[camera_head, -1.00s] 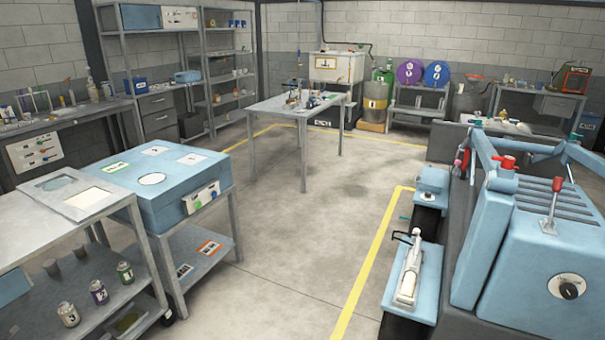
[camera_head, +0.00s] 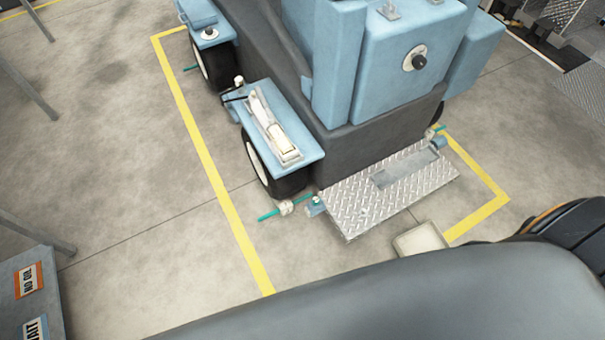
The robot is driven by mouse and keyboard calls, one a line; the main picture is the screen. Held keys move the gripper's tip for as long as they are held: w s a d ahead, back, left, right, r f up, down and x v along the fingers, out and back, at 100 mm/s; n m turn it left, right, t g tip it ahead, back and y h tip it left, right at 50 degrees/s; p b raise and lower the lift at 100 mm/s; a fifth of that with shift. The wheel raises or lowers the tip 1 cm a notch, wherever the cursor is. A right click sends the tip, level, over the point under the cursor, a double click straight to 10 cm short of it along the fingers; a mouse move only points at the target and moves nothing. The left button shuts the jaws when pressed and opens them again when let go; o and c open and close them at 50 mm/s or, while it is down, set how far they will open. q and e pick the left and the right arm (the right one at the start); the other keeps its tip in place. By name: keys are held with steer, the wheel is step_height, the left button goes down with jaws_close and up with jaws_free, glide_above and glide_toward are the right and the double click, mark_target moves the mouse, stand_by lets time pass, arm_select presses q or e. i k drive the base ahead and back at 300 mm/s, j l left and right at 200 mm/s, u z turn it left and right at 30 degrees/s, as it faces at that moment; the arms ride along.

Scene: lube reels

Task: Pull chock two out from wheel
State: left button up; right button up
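A blue vehicle (camera_head: 365,110) stands on the floor with its wheels partly showing. At the near left wheel (camera_head: 254,166) is a small blue chock (camera_head: 315,207) with a teal handle (camera_head: 268,216) and a pale tag (camera_head: 286,208). Another blue chock (camera_head: 438,143) with a teal end sits by the wheel at the right rear. A teal rod (camera_head: 190,68) shows beside the far left wheel (camera_head: 197,62); any chock there is mostly hidden. No readable number shows which is chock two. Neither gripper is in view.
A diamond-plate step (camera_head: 370,205) juts from the vehicle's near end. A pale block (camera_head: 419,239) lies on the floor near it. Yellow floor lines (camera_head: 206,160) frame the vehicle. Open floor lies left, with a labelled table (camera_head: 30,300) at lower left.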

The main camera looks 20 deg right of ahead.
mark_target(285, 207)
steer(key=i+j+z, duration=0.25)
steer(key=z, duration=0.15)
steer(key=i+j+z, duration=0.15)
steer(key=j+z, duration=0.25)
steer(key=i+j+z, duration=0.1)
steer(key=j+z, duration=1.15)
steer(key=j, duration=0.15)
